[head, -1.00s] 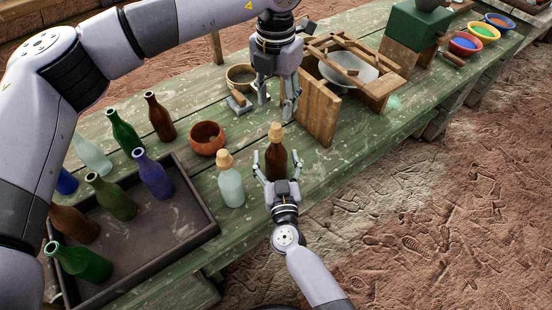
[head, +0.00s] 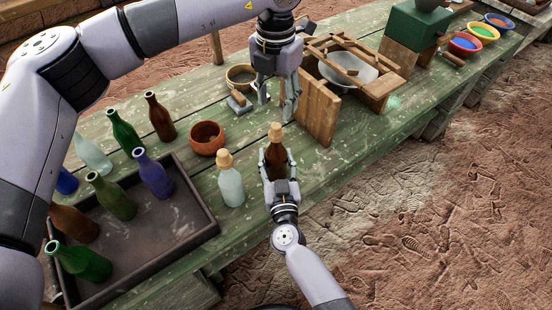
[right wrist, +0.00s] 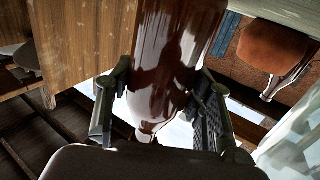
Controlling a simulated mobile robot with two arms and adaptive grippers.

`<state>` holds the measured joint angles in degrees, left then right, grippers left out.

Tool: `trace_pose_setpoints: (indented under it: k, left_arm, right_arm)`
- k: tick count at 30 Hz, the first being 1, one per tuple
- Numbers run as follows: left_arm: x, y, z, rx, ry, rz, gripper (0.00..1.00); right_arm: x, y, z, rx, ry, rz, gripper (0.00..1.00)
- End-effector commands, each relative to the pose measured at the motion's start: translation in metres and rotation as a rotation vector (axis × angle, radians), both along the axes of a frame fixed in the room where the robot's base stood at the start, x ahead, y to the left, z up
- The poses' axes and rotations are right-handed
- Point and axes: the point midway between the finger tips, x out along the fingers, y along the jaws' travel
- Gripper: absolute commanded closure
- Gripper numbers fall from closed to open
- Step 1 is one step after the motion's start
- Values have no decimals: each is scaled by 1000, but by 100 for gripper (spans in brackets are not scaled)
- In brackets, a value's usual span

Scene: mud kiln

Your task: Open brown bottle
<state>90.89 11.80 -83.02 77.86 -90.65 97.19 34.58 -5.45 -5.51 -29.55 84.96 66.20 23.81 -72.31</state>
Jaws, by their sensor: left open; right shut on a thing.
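The brown bottle (head: 275,156) stands upright near the table's front edge, with a tan cork (head: 275,131) in its neck. My right gripper (head: 276,163) is shut on the body of this bottle from the front. In the right wrist view the brown bottle (right wrist: 172,50) fills the middle, with a finger of my right gripper (right wrist: 158,108) on each side. My left gripper (head: 277,108) is open and empty, pointing down above and behind the bottle, clear of the cork.
A pale corked bottle (head: 230,182) stands left of the brown bottle. A wooden bowl (head: 207,138) is behind it. A wooden board (head: 318,110) and frame stand close on the right. A dark tray (head: 207,222) with several bottles lies left.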

Motion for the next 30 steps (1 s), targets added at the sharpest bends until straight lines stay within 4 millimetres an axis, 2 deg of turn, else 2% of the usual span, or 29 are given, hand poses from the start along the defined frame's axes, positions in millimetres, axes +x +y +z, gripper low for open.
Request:
trace_pose_setpoints:
  k: [11,15,17,20,23,25,28,30]
  left_arm:
    - [0,0,0,0,0,0,55]
    - [-1,-2,-2,-9,3,-3,48]
    - [-5,-8,-5,-32,10,-11,48]
    - [-17,-31,-17,-123,38,-35,48]
    - [-42,-69,-30,-287,87,-65,48]
    - [-64,-102,-35,-434,134,-78,48]
    - [-97,-145,-30,-653,208,-74,48]
    - [-119,-170,-20,-804,263,-54,48]
  right_arm:
    - [0,0,0,0,0,0,100]
    - [0,0,0,0,0,0,100]
    - [0,0,0,0,0,0,100]
    - [0,0,0,0,0,0,100]
    - [0,0,0,0,0,0,100]
    - [0,0,0,0,0,0,100]
    - [0,0,0,0,0,0,100]
    - [0,0,0,0,0,0,100]
